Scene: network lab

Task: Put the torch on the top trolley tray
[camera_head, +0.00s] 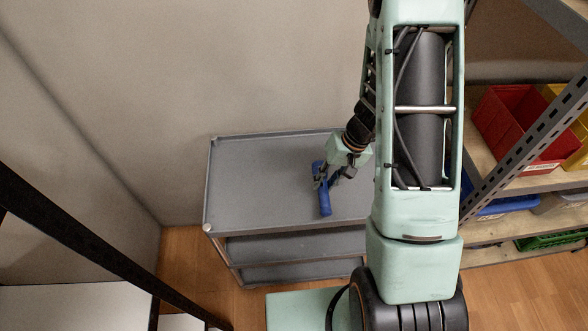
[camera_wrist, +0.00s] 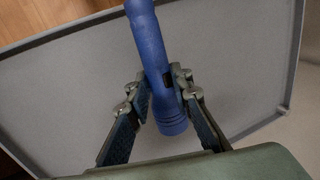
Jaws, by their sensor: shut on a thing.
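The blue torch (camera_head: 324,200) is in my gripper (camera_head: 324,176), over the top tray of the grey trolley (camera_head: 262,180). In the wrist view the torch (camera_wrist: 150,45) runs from the top edge down between the two fingers of my gripper (camera_wrist: 165,95), with its wider end nearest the palm. The fingers are shut on it from both sides. The grey top tray (camera_wrist: 70,90) with its raised rim lies behind the torch. I cannot tell whether the torch touches the tray. My arm hides the tray's right part in the head view.
The trolley's lower shelves (camera_head: 295,245) show below the top tray. The visible top tray is otherwise bare. A shelf rack (camera_head: 525,130) with a red bin (camera_head: 520,128) stands at the right. A wall is behind the trolley. A dark rail (camera_head: 90,245) crosses the lower left.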

